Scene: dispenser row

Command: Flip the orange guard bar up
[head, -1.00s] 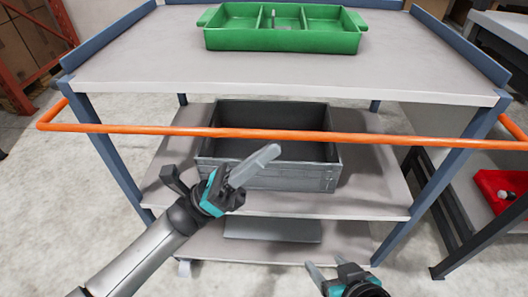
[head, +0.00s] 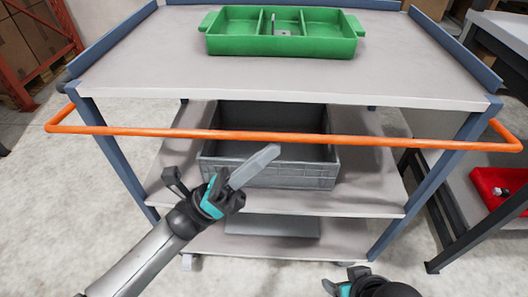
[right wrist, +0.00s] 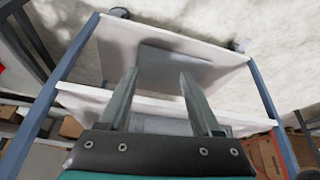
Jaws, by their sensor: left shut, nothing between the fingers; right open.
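The orange guard bar (head: 280,137) runs across the front of a cart in the head view, below the level of the top shelf. Its side arms reach back to the cart's front posts. My left gripper (head: 262,160) is shut and empty, its fingers pointing up and right just below the bar, in front of the grey crate. I cannot tell its exact gap to the bar. My right gripper (head: 338,284) is at the bottom edge of the head view, partly cut off. The right wrist view shows its two fingers (right wrist: 157,95) open and empty.
The cart's top shelf (head: 150,75) holds a green divided tray (head: 281,45). A grey crate (head: 268,176) stands on the middle shelf behind the bar. At the right, a red bin (head: 490,185) sits on another rack. Floor at the left is clear.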

